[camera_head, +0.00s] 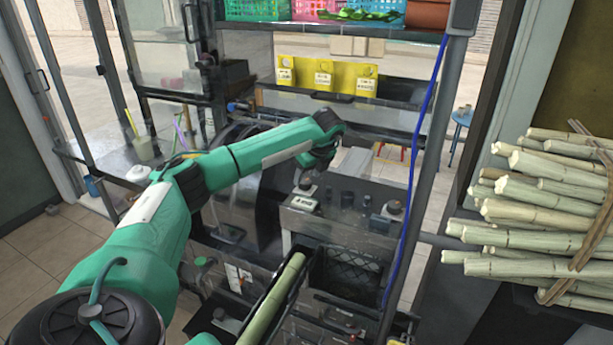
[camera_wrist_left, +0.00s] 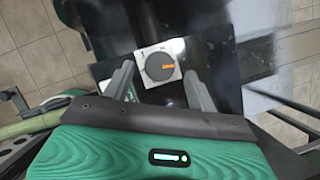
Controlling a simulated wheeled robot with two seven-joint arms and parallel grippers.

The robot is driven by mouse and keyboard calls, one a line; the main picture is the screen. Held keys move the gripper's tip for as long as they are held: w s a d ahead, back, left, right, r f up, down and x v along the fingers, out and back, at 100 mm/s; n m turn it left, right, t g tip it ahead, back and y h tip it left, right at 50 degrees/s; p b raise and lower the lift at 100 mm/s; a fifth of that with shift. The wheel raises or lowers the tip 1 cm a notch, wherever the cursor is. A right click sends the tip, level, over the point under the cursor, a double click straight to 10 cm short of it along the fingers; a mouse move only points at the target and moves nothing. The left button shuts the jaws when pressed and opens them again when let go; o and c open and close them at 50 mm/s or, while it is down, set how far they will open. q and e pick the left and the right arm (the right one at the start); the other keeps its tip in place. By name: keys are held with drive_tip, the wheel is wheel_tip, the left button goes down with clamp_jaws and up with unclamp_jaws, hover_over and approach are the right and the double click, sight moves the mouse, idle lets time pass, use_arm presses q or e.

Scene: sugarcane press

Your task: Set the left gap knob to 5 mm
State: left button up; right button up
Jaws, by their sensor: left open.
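The left gap knob is a dark round dial on a white square plate. In the left wrist view the knob (camera_wrist_left: 160,66) has an orange mark on its face, pointing to the right of the picture. My left gripper (camera_wrist_left: 158,76) is open, with one grey finger at each side of the knob's plate. Whether a finger touches the knob I cannot tell. In the head view my left gripper (camera_head: 308,175) is above the knob's white label plate (camera_head: 304,203), mostly hiding the knob. The scale is too small to read. My right gripper is not in view.
A second knob (camera_head: 393,209) is to the right on the same grey panel. A black crate (camera_head: 345,275) and a cane in a chute (camera_head: 272,303) are in front. Stacked cane (camera_head: 540,210) lies at the right. A blue cable (camera_head: 412,175) hangs beside the frame post.

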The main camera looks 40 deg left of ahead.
use_arm(q)
drive_tip(key=shift+a+f, duration=0.3)
drive_tip(key=shift+f, duration=0.25)
drive_tip(key=shift+a+f, duration=0.1)
drive_tip(key=shift+f, duration=0.2)
drive_tip(key=shift+a+f, duration=0.1)
drive_tip(key=shift+f, duration=0.25)
drive_tip(key=shift+c, duration=0.7)
drive_tip(key=c, duration=0.8)
drive_tip(key=shift+c, duration=0.2)
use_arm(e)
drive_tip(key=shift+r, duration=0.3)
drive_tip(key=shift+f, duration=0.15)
